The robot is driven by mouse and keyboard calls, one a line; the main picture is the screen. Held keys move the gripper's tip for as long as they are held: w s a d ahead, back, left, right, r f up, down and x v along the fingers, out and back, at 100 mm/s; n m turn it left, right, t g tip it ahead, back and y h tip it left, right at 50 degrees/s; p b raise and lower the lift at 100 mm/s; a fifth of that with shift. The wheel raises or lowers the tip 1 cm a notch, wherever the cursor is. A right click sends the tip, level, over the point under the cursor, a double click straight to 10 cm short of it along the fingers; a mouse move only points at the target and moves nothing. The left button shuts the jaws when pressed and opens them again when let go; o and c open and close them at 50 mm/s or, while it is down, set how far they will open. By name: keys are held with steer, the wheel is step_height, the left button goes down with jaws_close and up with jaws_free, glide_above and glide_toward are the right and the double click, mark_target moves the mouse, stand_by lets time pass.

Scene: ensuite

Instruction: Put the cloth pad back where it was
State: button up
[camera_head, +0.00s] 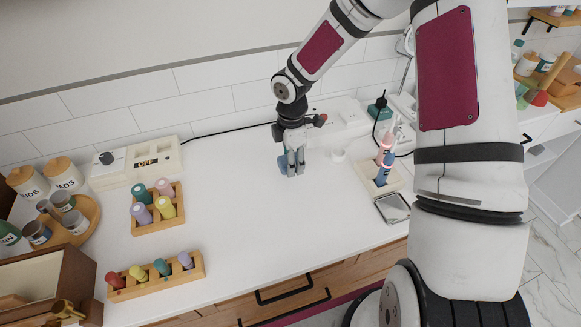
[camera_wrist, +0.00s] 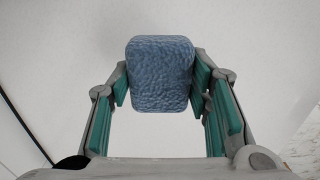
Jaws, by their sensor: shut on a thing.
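The cloth pad (camera_wrist: 160,75) is a blue, rounded, textured block. In the wrist view it sits between the two fingers of my gripper (camera_wrist: 161,90), which is shut on it. In the head view my gripper (camera_head: 292,162) points down over the white counter, with the pad (camera_head: 284,165) showing as a small blue patch at its fingertips. I cannot tell from these views whether the pad touches the counter.
Toothbrushes stand in a holder (camera_head: 371,181) to the right, with a small metal tray (camera_head: 392,208) in front. Two wooden racks of coloured bottles (camera_head: 156,226) (camera_head: 156,285) stand left. A white box with an OFF display (camera_head: 152,160) stands at the wall. The counter between is clear.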

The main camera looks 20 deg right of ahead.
steer(key=shift+w+f, duration=0.15)
steer(key=shift+f, duration=1.6)
steer(key=o, duration=1.2)
steer(key=shift+f, duration=0.15)
